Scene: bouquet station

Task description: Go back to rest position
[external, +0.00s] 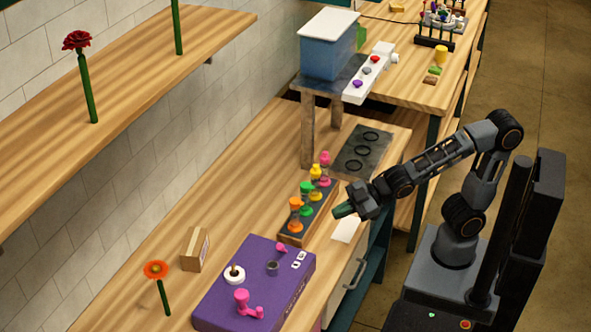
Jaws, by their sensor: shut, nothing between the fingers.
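My gripper (345,210) is shut and holds nothing. It is at the end of my arm, which reaches left from my base over the front edge of the wooden bench (218,205). Its dark green tip points left, close to the right side of the wooden rack (295,240) in this view. The rack carries several small bottles with orange, green, yellow and pink tops. I cannot tell the exact height of the gripper above the bench.
A purple box (213,311) with knobs sits at the front, beside a cardboard box (195,249) and an orange flower (156,270). A dark plate with rings (345,160) lies behind the rack. A blue container (330,52) stands on a raised stand. A red flower (77,40) stands on the shelf.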

